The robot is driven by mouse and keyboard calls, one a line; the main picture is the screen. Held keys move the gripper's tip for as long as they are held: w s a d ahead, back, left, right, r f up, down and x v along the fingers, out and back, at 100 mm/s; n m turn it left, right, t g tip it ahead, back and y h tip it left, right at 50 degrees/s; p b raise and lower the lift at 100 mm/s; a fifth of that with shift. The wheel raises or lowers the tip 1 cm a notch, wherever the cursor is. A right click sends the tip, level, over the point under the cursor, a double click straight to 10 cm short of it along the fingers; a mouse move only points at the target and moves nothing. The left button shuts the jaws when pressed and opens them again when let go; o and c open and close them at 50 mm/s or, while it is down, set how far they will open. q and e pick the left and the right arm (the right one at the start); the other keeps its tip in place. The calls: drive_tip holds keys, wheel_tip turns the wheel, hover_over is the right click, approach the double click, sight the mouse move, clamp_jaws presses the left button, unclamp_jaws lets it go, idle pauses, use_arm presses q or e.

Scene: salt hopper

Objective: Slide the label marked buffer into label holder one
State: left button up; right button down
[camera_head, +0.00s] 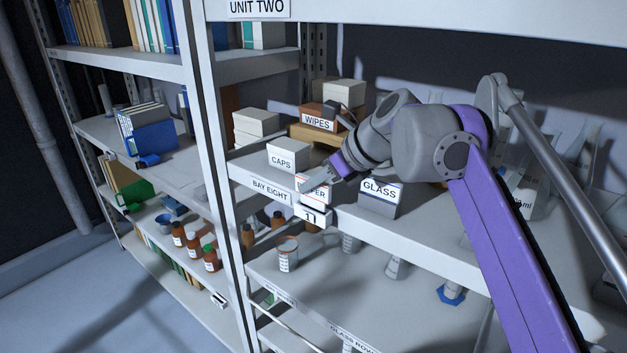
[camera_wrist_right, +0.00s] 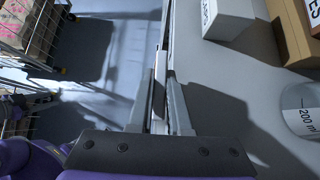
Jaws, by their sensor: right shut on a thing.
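My right gripper (camera_head: 332,178) reaches in from the right to the front edge of the middle shelf. It is shut on a white label (camera_head: 320,193) with black lettering, partly hidden by the fingers; the letters look like "FER". In the right wrist view the label is a thin strip (camera_wrist_right: 158,103), edge-on between the two fingers (camera_wrist_right: 160,112). Label holder one (camera_head: 312,217), a small piece marked 1, is on the shelf's front edge directly below the label. I cannot tell whether the label touches the holder or has entered it. My left gripper is not in view.
The CAPS box (camera_head: 287,156) stands left of the gripper, the WIPES box (camera_head: 318,118) behind and the GLASS box (camera_head: 379,198) to the right. A BAY EIGHT strip (camera_head: 270,190) is on the same shelf edge. A beaker (camera_wrist_right: 301,112) shows in the wrist view.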

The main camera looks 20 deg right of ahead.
sight(326, 184)
drive_tip(key=shift+f+b, duration=0.5)
drive_tip(key=shift+f, duration=0.7)
drive_tip(key=shift+c, duration=1.5)
unclamp_jaws()
drive_tip(key=shift+r, duration=0.1)
drive_tip(key=shift+p+v, duration=1.05)
drive_tip(key=shift+v, duration=1.9)
